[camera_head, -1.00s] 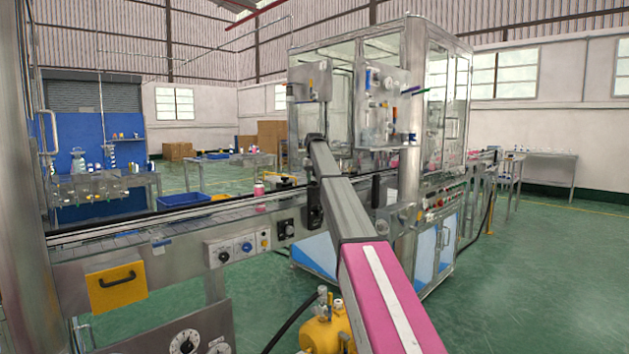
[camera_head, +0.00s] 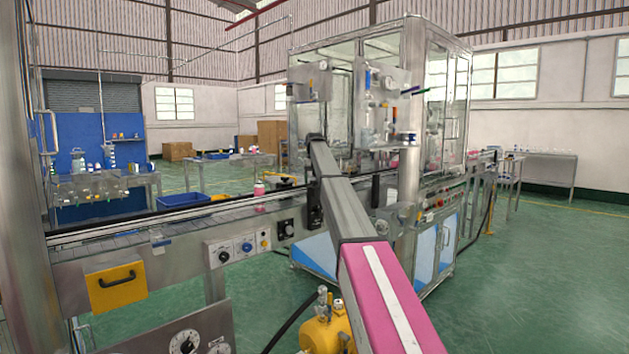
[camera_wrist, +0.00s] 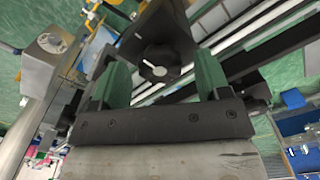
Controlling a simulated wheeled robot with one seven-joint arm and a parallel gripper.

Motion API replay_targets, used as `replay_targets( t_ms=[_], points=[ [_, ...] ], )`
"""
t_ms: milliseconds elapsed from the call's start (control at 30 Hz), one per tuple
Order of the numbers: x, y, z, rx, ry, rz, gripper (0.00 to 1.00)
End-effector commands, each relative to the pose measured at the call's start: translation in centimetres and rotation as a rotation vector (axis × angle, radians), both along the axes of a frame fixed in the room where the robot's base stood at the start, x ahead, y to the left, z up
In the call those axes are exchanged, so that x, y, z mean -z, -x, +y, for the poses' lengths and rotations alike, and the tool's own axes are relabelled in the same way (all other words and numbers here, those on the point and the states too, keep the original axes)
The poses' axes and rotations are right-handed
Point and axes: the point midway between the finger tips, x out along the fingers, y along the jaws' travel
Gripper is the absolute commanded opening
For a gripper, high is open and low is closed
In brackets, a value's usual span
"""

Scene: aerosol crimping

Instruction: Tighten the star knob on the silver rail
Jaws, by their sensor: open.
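In the wrist view, a dark knob (camera_wrist: 160,63) with a pale round centre lies between the two green fingers of my gripper (camera_wrist: 160,82). It sits at the lower end of a dark bracket (camera_wrist: 163,32). The fingers are open, one on each side of the knob; I cannot tell whether they touch it. A silver rail (camera_wrist: 245,25) runs diagonally behind. In the head view, my arm reaches over the conveyor with its silver side rail (camera_head: 150,222). The knob and my gripper cannot be made out clearly there.
A glass-walled machine (camera_head: 440,110) stands behind and right of my arm. A pink can (camera_head: 259,196) stands on the conveyor. Below are a control panel (camera_head: 238,248), a yellow drawer (camera_head: 116,288) and a yellow tank (camera_head: 325,335). Floor on the right is clear.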

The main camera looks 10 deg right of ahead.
Motion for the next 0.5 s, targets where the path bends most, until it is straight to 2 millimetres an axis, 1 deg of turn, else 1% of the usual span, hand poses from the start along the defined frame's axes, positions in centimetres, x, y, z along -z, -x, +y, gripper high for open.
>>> replay_targets(
  t_ms=[133,267,367,500],
  points=[
    [-0.3,0.0,0.0,-0.001,0.0,0.0,0.7],
    [-1.3,-0.1,0.0,-0.001,0.0,0.0,0.7],
    [-2.7,-0.1,0.0,0.0,0.0,-0.001,0.7],
    [-5.0,-0.1,0.0,0.0,0.0,-0.001,0.7]
  ],
)
